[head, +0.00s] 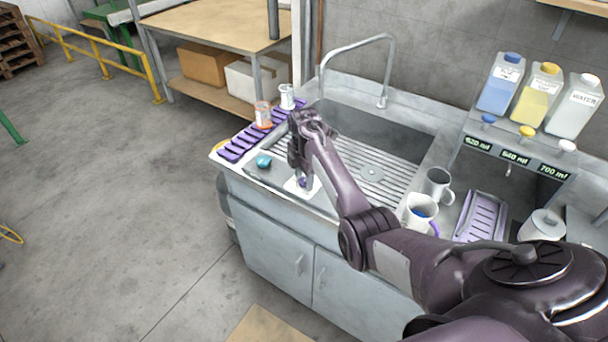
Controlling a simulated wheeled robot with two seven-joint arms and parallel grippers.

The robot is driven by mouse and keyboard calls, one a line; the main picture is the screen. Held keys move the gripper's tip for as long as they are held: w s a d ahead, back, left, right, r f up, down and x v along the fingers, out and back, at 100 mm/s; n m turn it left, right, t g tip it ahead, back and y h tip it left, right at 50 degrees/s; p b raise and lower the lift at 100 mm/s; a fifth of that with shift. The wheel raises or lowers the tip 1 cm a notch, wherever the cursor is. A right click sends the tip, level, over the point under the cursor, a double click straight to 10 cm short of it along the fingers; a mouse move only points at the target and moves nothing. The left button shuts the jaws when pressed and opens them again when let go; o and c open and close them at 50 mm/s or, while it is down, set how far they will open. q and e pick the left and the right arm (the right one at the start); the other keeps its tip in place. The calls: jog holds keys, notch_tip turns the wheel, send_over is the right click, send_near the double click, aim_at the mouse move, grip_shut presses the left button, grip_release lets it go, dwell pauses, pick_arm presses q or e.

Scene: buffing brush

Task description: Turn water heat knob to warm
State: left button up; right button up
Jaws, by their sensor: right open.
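My right arm reaches in from the right over the sink counter. My right gripper (299,166) points down at the front edge of the sink and is open, with nothing seen between its fingers. Just below it is a white square plate (311,188) with a small purple part (302,182), perhaps the water heat knob. The gripper partly covers this spot, so I cannot tell whether it touches the knob or how the knob is turned. A teal round piece (263,161) sits on the counter to the left. My left gripper is not in view.
The metal sink (385,135) has a tall curved faucet (383,98). A purple ribbed rack (240,146), an orange-labelled jar (263,115) and a white jar (287,96) stand to the left. Mugs (438,186), a purple tray (482,216) and liquid dispensers (541,93) are on the right.

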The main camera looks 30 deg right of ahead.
jog(key=c, duration=1)
jog(key=shift+r+m+p, duration=0.1)
jog(key=shift+m+p, duration=0.55)
jog(key=shift+m, duration=0.35)
jog(key=m+p, duration=0.1)
jog(key=m, duration=0.2)
jog(key=m+p, duration=0.1)
jog(key=m, duration=0.2)
jog(key=shift+m+p, duration=0.3)
jog(key=shift+m, duration=0.1)
jog(key=shift+m+p, duration=0.3)
jog(key=shift+m, duration=1.2)
